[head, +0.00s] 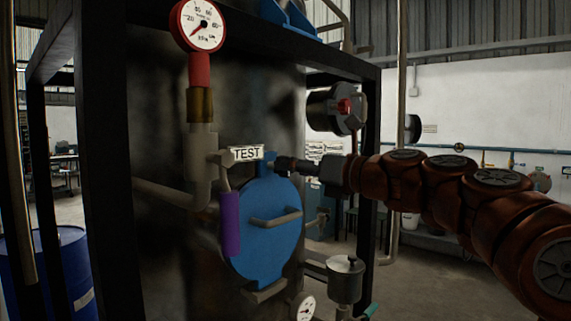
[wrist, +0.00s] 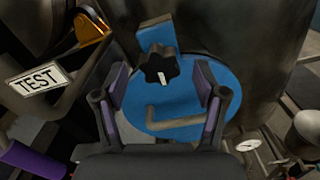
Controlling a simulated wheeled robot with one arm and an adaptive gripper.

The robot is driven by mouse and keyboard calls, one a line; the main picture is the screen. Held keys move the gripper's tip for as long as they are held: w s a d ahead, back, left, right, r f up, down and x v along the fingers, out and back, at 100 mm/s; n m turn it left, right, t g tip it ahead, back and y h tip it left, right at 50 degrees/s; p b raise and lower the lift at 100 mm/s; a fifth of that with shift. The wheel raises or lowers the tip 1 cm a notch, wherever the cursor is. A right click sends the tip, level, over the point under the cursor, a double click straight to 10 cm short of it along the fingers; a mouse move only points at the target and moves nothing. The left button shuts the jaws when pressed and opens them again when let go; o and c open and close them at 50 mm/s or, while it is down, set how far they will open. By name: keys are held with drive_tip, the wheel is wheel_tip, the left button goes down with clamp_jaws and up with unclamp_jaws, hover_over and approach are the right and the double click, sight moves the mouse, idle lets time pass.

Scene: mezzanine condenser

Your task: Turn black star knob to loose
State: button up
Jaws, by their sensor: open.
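The black star knob (wrist: 158,67) sits at the top of the round blue cover (wrist: 140,100), in front of a blue bracket. It has a small white mark on its face. My gripper (wrist: 160,78) is open in the wrist view, with a purple-padded finger on each side of the knob and a gap on both sides. In the head view my gripper (head: 287,164) reaches from the right to the top of the blue cover (head: 262,255). I cannot clearly make out the knob there.
A TEST tag (head: 246,153) and a purple lever handle (head: 230,225) are left of the cover. A bent handle (head: 275,219) crosses the cover. A pressure gauge (head: 202,25) is above, and a grey metal pot (head: 345,278) stands low on the right.

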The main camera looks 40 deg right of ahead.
drive_tip(key=shift+x, duration=1.55)
drive_tip(key=shift+c, duration=0.2)
drive_tip(key=c, duration=1.1)
drive_tip(key=shift+p, duration=0.3)
